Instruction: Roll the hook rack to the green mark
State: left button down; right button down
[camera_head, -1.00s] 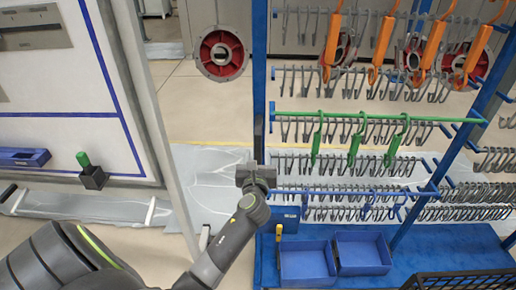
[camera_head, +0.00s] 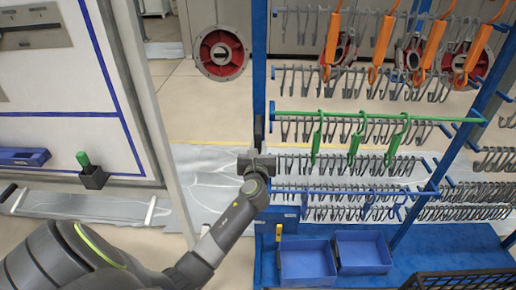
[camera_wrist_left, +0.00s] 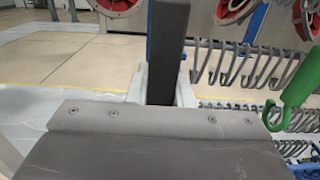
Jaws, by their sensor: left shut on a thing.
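The blue hook rack (camera_head: 259,60) stands at the centre and right of the head view, with rows of grey hooks, several orange hooks and green hooks on its rails. A dark upright handle (camera_head: 258,131) is on its left post. My left gripper (camera_head: 257,162) is shut on this handle, at the left side of the rack. In the left wrist view the dark handle (camera_wrist_left: 168,50) rises upright beyond the gripper body, which hides the grip itself. My right gripper is not in view. I see no green mark on the visible floor.
Blue bins (camera_head: 307,262) sit on the rack's blue base, with a black crate (camera_head: 465,283) at lower right. A white panel (camera_head: 60,90) stands at left. Grey sheeting (camera_head: 205,185) covers floor behind the rack; tiled floor (camera_head: 185,105) beyond looks clear.

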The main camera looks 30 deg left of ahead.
pick_arm(q)
jog(key=w+d+b, duration=0.2)
jog(key=w+d, duration=0.5)
jog(key=d, duration=0.5)
jog(key=shift+w+b, duration=0.15)
jog(key=shift+b, duration=0.15)
jog(key=c, duration=1.3)
grip_release()
jog(key=shift+a, duration=0.15)
